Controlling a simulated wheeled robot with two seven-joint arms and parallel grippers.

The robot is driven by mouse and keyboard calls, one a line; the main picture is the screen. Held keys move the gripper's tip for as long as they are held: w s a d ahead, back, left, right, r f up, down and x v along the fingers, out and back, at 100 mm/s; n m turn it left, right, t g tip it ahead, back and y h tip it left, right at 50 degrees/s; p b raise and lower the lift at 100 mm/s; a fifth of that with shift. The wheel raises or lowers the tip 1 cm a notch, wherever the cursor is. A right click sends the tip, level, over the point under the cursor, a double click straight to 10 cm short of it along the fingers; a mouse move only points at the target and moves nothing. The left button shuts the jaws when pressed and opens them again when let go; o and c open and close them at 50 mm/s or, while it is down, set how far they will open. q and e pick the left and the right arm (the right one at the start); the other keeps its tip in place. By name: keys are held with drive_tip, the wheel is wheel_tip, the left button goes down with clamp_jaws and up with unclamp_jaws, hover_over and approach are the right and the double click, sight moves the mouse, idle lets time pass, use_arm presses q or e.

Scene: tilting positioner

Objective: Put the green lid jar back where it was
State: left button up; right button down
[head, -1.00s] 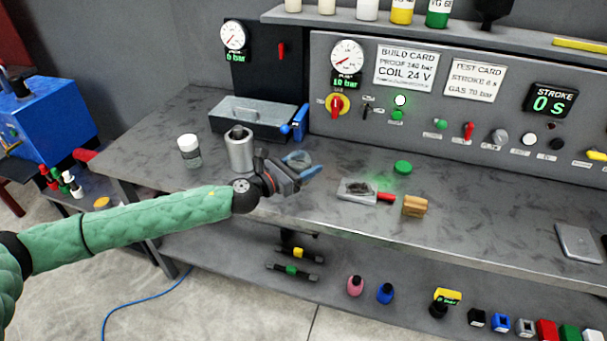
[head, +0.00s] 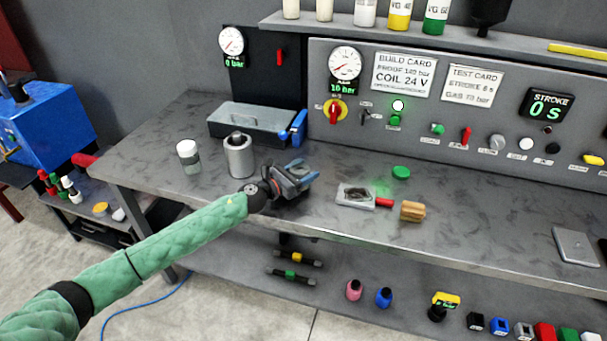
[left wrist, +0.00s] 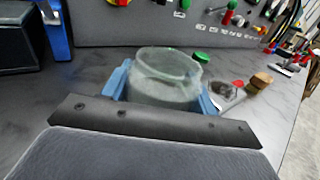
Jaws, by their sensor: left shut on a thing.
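My left gripper (head: 298,174) is shut on a clear glass jar and is above the bench, right of the grey metal cylinder. In the left wrist view the jar (left wrist: 165,78) is between the blue fingertips, upright, with no lid on its open rim. In the head view the gripper mostly hides it. I cannot tell whether its base touches the bench. A green lid (head: 401,172) lies loose on the bench to the right; it also shows in the left wrist view (left wrist: 201,56). My right gripper is not in view.
A white-lidded jar (head: 188,155) and the metal cylinder (head: 239,158) stand left of the gripper. A grey box (head: 250,122) is behind. Bench farther right is mostly clear.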

use_arm(q)
drive_tip(key=shift+f, duration=0.8)
drive_tip(key=o, duration=0.7)
drive_tip(key=shift+c, duration=0.2)
drive_tip(key=o, duration=0.4)
drive_tip(key=shift+c, duration=0.2)
drive_tip(key=shift+o, duration=0.4)
drive_tip(key=shift+a, duration=0.1)
drive_tip(key=shift+s+a, duration=0.2)
drive_tip(key=shift+a, duration=0.1)
drive_tip(key=b+v, duration=0.3)
drive_tip(key=v, duration=0.7)
drive_tip(key=shift+s, duration=0.15)
drive_tip(key=shift+s+a, duration=0.3)
drive_tip(key=shift+a, duration=0.05)
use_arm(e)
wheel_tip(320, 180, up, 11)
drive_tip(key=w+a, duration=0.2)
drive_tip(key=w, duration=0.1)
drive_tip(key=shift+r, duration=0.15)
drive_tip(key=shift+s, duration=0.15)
